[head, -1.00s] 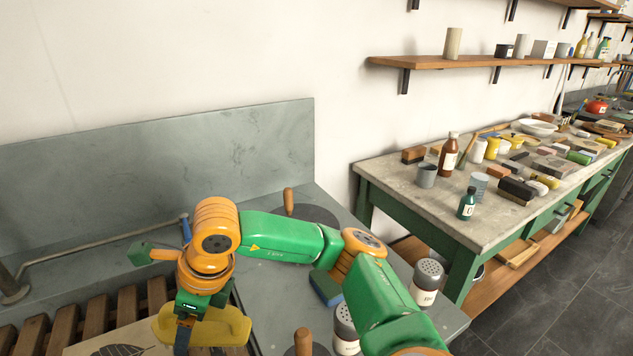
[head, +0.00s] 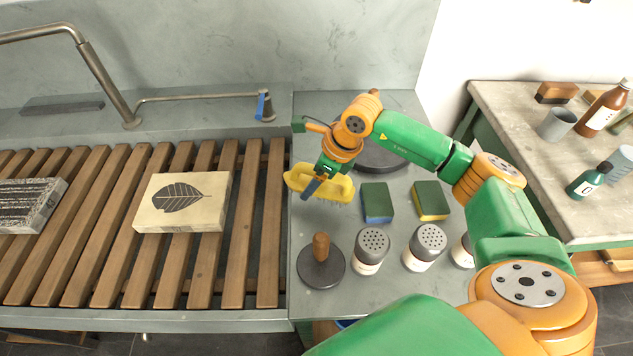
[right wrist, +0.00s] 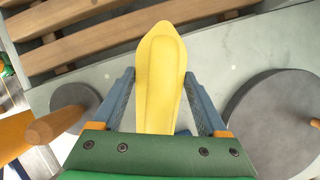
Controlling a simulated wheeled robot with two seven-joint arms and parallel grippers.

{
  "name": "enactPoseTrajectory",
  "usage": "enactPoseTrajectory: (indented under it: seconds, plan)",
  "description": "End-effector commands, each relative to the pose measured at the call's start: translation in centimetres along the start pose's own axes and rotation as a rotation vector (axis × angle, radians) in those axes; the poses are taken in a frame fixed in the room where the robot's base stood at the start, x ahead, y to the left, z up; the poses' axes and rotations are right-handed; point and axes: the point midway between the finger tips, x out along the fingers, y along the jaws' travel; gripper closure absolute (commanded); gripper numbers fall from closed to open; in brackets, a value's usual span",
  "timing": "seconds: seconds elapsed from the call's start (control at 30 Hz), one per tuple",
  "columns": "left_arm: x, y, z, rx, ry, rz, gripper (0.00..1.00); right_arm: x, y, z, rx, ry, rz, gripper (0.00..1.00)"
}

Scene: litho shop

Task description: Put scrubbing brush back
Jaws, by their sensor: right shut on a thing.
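The scrubbing brush (head: 338,190) is yellow, with bristles along its underside. It shows just right of the slatted rack's right end in the head view. My right gripper (head: 313,187) is shut on it. In the right wrist view the yellow brush (right wrist: 160,60) lies lengthwise between the two blue-grey fingers of my right gripper (right wrist: 160,100). It appears held above the grey counter (head: 305,225), but the gap below it is hard to judge. My left gripper is not in view.
A slatted wooden rack (head: 100,232) holds a leaf-pattern stone (head: 150,215) and a dark stone (head: 42,212). Two sponges (head: 377,202) (head: 430,200), a handled disc (head: 321,270) and shakers (head: 371,250) stand around the brush. A larger grey disc (head: 375,158) lies behind.

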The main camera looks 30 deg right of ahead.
Motion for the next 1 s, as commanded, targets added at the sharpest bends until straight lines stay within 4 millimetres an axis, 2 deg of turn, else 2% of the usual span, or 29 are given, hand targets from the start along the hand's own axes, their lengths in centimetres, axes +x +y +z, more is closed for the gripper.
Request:
enactPoseTrajectory:
  seconds: [0.07, 0.2, 0.53, 0.57, 0.63, 0.67, 0.87, 1.0]
  plan:
    - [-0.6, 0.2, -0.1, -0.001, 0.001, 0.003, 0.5, 0.9, -0.7, -0.6, 0.003, 0.003, 0.001, 0.76]
    - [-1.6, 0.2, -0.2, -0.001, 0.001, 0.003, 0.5, 3.1, -0.6, -1.4, 0.001, 0.003, 0.002, 0.76]
    - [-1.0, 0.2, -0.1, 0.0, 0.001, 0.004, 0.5, 3.9, -0.7, -1.7, -0.001, -0.001, -0.001, 0.76]
    - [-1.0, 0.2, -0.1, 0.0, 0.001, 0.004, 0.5, 3.9, -0.6, -1.7, -0.001, 0.0, -0.001, 0.21]
    - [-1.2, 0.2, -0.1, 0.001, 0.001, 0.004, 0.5, 3.8, -0.6, -1.7, -0.001, 0.0, -0.001, 0.03]
    - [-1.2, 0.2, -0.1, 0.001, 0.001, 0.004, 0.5, 3.8, -0.6, -1.6, -0.001, 0.0, -0.001, 0.0]
    - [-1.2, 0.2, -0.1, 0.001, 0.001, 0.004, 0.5, 3.7, -0.6, -1.6, -0.001, 0.0, -0.001, 0.0]
    - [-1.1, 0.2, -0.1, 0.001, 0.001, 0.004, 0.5, 2.5, -0.8, -1.6, -0.001, -0.001, -0.004, 0.0]
